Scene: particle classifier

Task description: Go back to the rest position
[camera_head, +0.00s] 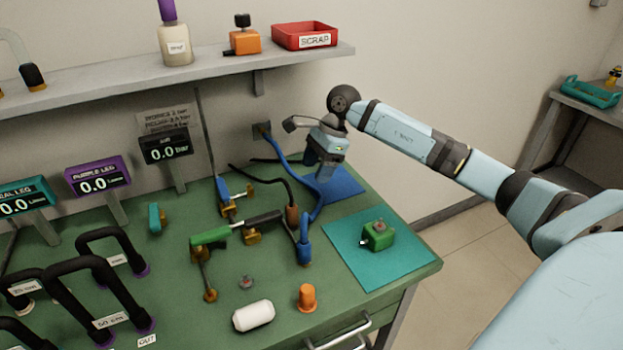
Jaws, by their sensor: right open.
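My right gripper (322,172) hangs at the end of my light blue right arm, which comes in from the right. It points down over the back right of the green bench, above or just in front of a blue mat (339,187). Its jaws are small in this view and I see nothing held in them. I cannot tell from this view how high it is above the mat. My left gripper is not in view.
The green bench (275,278) holds a teal mat (345,255) with a green block (378,235), blue and black hoses, valves, an orange knob (306,297) and a white cylinder (253,316). A shelf (215,67) above carries a red scrap tray (303,36). Displays stand at left.

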